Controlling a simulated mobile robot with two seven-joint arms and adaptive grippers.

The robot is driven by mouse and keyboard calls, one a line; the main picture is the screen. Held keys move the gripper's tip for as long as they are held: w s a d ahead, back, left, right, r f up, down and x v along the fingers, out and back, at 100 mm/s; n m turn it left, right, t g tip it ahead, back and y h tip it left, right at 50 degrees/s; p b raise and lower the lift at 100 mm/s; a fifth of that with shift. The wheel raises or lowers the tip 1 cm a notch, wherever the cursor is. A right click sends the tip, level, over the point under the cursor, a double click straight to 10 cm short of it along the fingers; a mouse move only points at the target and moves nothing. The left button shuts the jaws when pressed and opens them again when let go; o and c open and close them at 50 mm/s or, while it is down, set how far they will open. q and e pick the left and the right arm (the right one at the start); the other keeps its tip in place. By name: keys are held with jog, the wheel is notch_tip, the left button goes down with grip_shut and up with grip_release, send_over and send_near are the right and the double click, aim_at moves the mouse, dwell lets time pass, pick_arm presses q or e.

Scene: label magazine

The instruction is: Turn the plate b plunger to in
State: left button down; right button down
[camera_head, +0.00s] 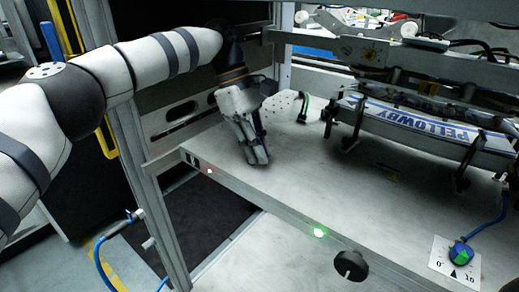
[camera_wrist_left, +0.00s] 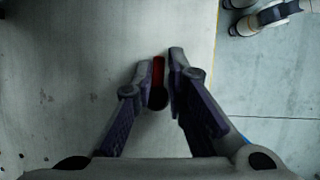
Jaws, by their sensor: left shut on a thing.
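In the head view the gripper hides this piece. I cannot read any in or out mark on it. My right gripper is not in view.
The grey metal plate (camera_head: 300,190) is mostly bare. A label magazine (camera_head: 430,127) marked PELLOWBY stands on its right.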

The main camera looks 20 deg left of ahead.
pick_arm(q)
jog(key=shift+w+a+r+m, duration=0.15)
jog(key=shift+w+m, duration=0.05)
jog(key=shift+m, duration=0.3)
jog(key=c, duration=1.7)
grip_release()
